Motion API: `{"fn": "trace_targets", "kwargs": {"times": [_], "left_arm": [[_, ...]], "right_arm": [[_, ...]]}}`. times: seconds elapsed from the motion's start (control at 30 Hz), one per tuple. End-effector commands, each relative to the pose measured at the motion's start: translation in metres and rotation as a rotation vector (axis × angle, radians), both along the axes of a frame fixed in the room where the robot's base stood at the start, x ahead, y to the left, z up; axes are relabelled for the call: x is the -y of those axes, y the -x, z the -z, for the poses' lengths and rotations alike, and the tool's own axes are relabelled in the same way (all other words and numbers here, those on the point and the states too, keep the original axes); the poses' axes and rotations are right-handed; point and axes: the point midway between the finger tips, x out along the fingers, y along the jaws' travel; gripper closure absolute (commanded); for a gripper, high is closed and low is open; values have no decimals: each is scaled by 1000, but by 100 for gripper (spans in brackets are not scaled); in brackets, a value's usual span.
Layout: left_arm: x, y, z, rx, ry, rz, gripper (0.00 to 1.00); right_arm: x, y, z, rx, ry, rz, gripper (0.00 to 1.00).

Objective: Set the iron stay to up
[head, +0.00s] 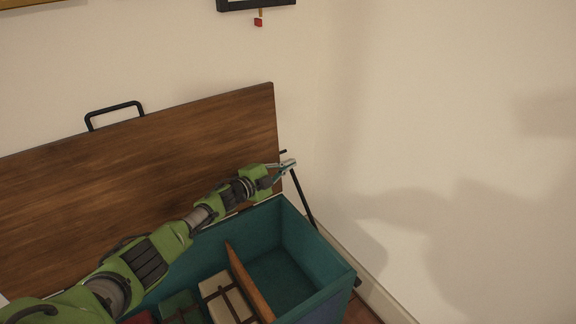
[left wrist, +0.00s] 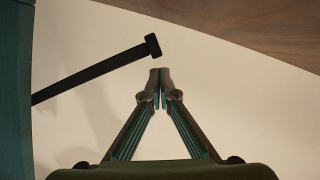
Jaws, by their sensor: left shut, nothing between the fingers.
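The iron stay (head: 303,200) is a thin black bar at the right end of the teal chest (head: 338,279). It slants up and left from the chest's rim towards the lid's edge; my gripper hides part of its upper end. In the left wrist view the stay (left wrist: 95,74) enters from the left and ends in a small crosswise head, close to the fingertips with a visible gap. The wooden lid (head: 150,155) stands raised. My left gripper (head: 289,165) is shut and empty, beside the lid's right edge near the stay's top. It also shows in the left wrist view (left wrist: 160,76).
A small dark peg (head: 283,151) shows by the lid's right edge. The chest holds an orange-brown divider (head: 247,281) and strapped bundles (head: 226,299); its right compartment looks empty. A pale wall (head: 440,130) is behind and to the right.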

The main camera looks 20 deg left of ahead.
Motion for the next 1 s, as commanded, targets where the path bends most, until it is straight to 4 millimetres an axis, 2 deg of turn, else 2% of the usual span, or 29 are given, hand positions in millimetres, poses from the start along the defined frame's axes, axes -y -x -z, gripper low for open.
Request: {"fn": "trace_targets", "kwargs": {"times": [0.17, 0.37, 1.0], "left_arm": [[-1, 2, 0, 0, 0, 0, 100], [-8, 15, -1, 0, -1, -1, 100], [-43, 100, -10, -2, 0, -1, 100]], "right_arm": [[0, 0, 1, -1, 0, -1, 60], [0, 0, 1, 0, 0, -1, 60], [0, 0, 0, 0, 0, 0, 60]]}}
